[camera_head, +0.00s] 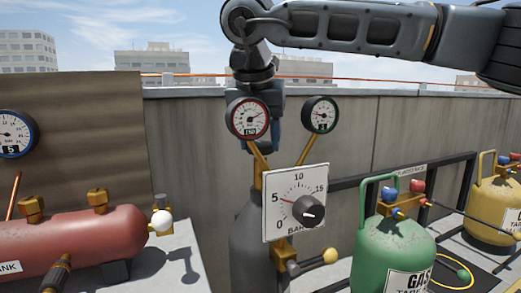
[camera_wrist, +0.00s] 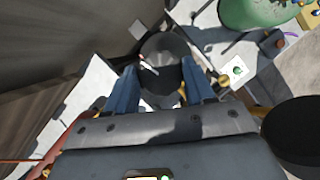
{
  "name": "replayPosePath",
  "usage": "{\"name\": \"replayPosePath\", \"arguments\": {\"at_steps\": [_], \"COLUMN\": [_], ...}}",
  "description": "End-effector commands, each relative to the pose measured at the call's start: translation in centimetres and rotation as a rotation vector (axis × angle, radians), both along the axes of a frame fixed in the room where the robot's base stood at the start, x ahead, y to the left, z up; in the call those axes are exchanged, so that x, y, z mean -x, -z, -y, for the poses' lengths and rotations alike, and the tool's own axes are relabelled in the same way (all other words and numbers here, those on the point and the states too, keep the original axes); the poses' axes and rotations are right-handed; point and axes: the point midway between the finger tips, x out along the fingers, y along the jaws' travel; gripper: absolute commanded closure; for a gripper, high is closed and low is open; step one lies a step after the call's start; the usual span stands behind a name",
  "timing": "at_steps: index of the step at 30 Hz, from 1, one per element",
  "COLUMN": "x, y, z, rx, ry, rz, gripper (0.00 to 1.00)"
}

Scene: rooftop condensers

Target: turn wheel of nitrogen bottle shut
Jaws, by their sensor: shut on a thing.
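The nitrogen bottle (camera_head: 252,245) is the dark grey cylinder standing upright in the middle of the head view, behind a square white dial plate with a black knob (camera_head: 308,210). My gripper (camera_head: 263,125) points down over the bottle's top, partly hidden behind the red-rimmed gauge (camera_head: 248,118). The bottle's wheel is hidden by the gauges and my gripper in the head view. In the wrist view my blue fingers stand either side of a dark round shape (camera_wrist: 163,60), and the wheel cannot be made out clearly. My gripper is shut on the wheel.
A second gauge (camera_head: 320,115) stands close right of my gripper. A red tank (camera_head: 85,238) lies at left. A green gas bottle (camera_head: 395,250) and a yellow one (camera_head: 495,210) stand at right. A concrete wall (camera_head: 190,150) runs behind.

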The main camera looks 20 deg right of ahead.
Motion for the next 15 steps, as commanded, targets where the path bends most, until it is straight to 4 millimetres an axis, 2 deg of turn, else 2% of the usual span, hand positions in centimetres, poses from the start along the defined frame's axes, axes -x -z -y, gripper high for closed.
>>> {"name": "replayPosePath", "arguments": {"at_steps": [6,15], "x": [-0.04,-0.06], "y": [0.15,0.02], "z": [-0.09,-0.11], "rx": [0.001,0.000], "ry": [0.121,0.199], "rz": [0.001,-0.001], "gripper": [0.77,0.77]}}
